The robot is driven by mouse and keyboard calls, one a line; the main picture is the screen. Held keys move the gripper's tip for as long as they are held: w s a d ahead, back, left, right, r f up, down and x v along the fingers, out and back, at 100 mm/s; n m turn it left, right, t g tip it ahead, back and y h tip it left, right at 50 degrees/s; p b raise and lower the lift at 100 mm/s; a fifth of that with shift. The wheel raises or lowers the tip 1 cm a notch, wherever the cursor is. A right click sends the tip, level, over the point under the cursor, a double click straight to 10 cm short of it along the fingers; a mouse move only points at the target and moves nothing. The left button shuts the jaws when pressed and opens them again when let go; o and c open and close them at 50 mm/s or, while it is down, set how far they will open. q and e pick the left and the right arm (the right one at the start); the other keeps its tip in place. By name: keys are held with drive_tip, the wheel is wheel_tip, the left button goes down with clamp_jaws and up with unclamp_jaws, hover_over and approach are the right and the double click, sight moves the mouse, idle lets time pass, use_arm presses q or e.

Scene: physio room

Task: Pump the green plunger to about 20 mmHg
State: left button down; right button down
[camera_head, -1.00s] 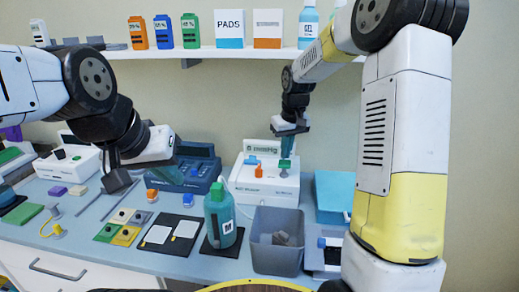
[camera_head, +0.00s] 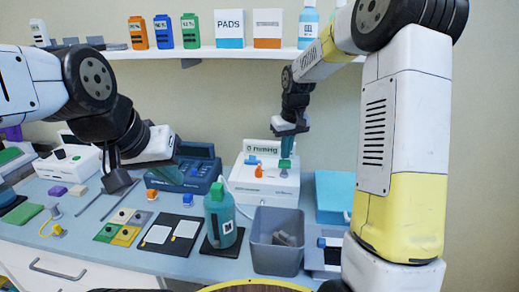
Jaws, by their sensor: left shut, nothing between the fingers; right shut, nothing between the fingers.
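A white pump unit (camera_head: 272,190) stands at the back of the bench, with a display (camera_head: 262,146) whose label ends in mmHg; its number is too small to read surely. The green plunger (camera_head: 285,164) sits on top at the unit's right side, beside an orange knob (camera_head: 259,170) and a blue part (camera_head: 252,162). My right gripper (camera_head: 287,152) is shut, pointing down directly over the green plunger; I cannot tell whether its tips touch it. My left gripper (camera_head: 117,182) is shut and empty above the bench at the left, well away from the unit.
A teal bottle (camera_head: 219,216) and a grey bin (camera_head: 276,240) stand in front of the unit. A blue box (camera_head: 334,197) is to its right, a dark blue device (camera_head: 190,168) to its left. A shelf (camera_head: 205,51) runs above. Pads (camera_head: 172,234) lie at the front.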

sight(285, 162)
idle(0.5)
drive_tip(key=shift+f, duration=2.3)
drive_tip(key=shift+r, duration=2.3)
drive_tip(key=shift+f, duration=2.1)
drive_tip(key=shift+r, duration=2.1)
